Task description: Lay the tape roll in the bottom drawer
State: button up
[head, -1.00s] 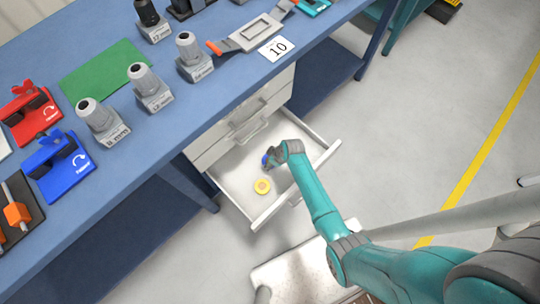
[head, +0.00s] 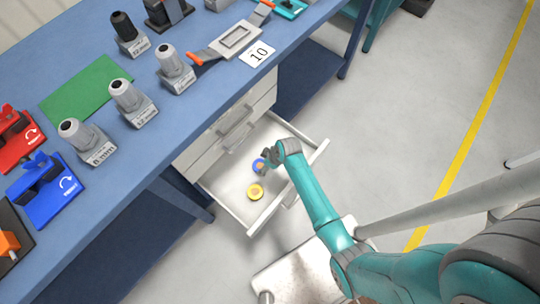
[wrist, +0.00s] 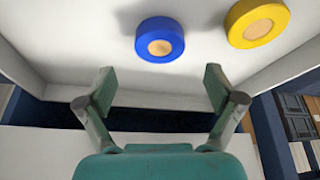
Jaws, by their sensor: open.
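Two tape rolls, one blue (head: 259,165) and one yellow (head: 256,191), lie flat on the white floor of the pulled-out bottom drawer (head: 228,186). In the wrist view the blue roll (wrist: 160,39) is just beyond and between my fingertips, and the yellow roll (wrist: 257,23) is to its right. My gripper (wrist: 160,84) is open and empty, its two fingers apart and not touching either roll. In the head view my gripper (head: 269,154) is over the drawer beside the blue roll and hides a little of it.
Closed drawers (head: 232,120) stand above the open one, under the blue workbench (head: 188,110). The floor right of the drawer is clear up to a yellow line.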

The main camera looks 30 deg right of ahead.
jog(key=v, duration=0.6)
jog(key=shift+r, duration=0.25)
jog(key=shift+s, duration=0.1)
jog(key=s+a+r+m+t+h, duration=0.1)
jog(key=s+r+m+t, duration=0.15)
jog(key=s, duration=0.65)
jog(key=s+a+r+m+t+h, duration=0.1)
jog(key=s+r+m+t, duration=0.15)
jog(key=s, duration=0.55)
jog(key=s+r+t, duration=0.2)
jog(key=s+r, duration=0.2)
jog(key=r, duration=0.5)
jog(key=s+r+m+t, duration=0.1)
jog(key=s+r+t, duration=0.1)
jog(key=s+r, duration=0.3)
jog(key=s+r+m+t, duration=0.1)
jog(key=s+r, duration=0.3)
jog(key=r, duration=0.9)
jog(key=shift+s+a+t+h, duration=0.3)
jog(key=shift+s+a+t, duration=0.1)
jog(key=shift+t, duration=0.2)
jog(key=shift+s, duration=0.1)
